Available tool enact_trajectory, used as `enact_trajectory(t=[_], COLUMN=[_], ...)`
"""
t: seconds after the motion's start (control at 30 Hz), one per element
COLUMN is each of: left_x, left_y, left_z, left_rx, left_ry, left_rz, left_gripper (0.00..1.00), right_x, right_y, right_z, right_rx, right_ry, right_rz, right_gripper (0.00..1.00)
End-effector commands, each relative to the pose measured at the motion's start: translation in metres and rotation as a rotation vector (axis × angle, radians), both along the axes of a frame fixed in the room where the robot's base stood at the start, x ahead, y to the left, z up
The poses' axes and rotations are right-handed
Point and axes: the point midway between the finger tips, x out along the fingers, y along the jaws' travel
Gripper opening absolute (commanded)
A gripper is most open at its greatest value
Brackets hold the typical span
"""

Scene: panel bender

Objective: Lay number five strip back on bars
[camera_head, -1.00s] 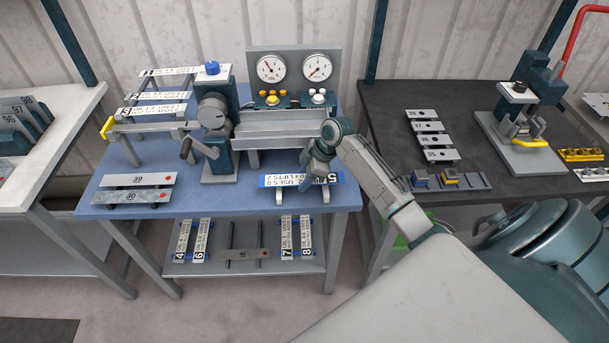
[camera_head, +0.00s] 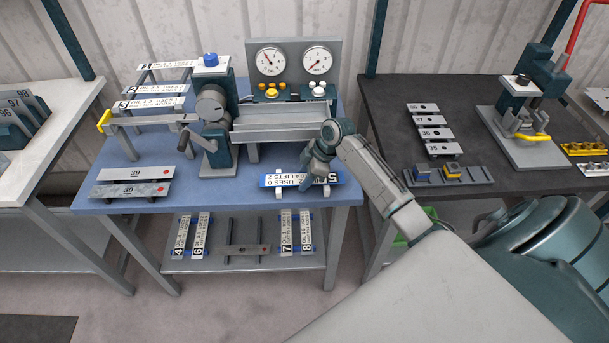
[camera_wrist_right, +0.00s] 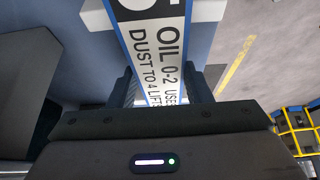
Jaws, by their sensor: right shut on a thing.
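The number five strip (camera_head: 275,181), white with blue edges and black print, lies level at the front right of the blue bench top. The right wrist view shows the strip (camera_wrist_right: 160,45) running out between the two fingers (camera_wrist_right: 163,92). Two pale bars show under the strip, one at its left (camera_head: 280,194) and one at its right (camera_head: 327,190). Whether the strip touches them or hangs just above, I cannot tell. My left gripper is not in view.
The bender (camera_head: 215,120) with its tray (camera_head: 280,125) stands behind the strip. Plates 39 and 30 (camera_head: 130,190) lie at the left of the bench. The lower shelf (camera_head: 265,263) carries several strips. A dark bench (camera_head: 390,110) stands to the right.

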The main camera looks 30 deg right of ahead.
Motion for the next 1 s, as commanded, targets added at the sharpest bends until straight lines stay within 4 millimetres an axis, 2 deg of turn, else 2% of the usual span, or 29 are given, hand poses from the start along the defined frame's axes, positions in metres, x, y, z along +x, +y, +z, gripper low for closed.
enact_trajectory(t=[0.13, 0.17, 0.3, 0.67, 0.77, 1.0], left_x=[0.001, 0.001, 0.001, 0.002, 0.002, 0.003], left_y=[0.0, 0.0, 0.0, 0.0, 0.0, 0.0], left_z=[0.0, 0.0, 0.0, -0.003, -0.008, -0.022], left_rx=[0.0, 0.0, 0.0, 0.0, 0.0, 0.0], left_ry=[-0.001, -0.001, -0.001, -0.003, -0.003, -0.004], left_rz=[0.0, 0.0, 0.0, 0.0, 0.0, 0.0], left_gripper=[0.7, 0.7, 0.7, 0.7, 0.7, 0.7], right_x=[0.0, 0.0, 0.0, -0.001, -0.004, -0.016], right_y=[0.0, 0.0, 0.0, -0.003, -0.009, -0.028], right_z=[0.0, 0.0, 0.0, 0.005, 0.016, 0.06], right_rx=[0.0, 0.0, 0.0, -0.002, -0.004, -0.006], right_ry=[0.0, 0.0, 0.0, -0.002, -0.004, -0.003], right_rz=[0.0, 0.0, 0.0, -0.001, 0.0, 0.0], right_gripper=[0.24, 0.46, 0.7, 0.7, 0.7, 0.7])
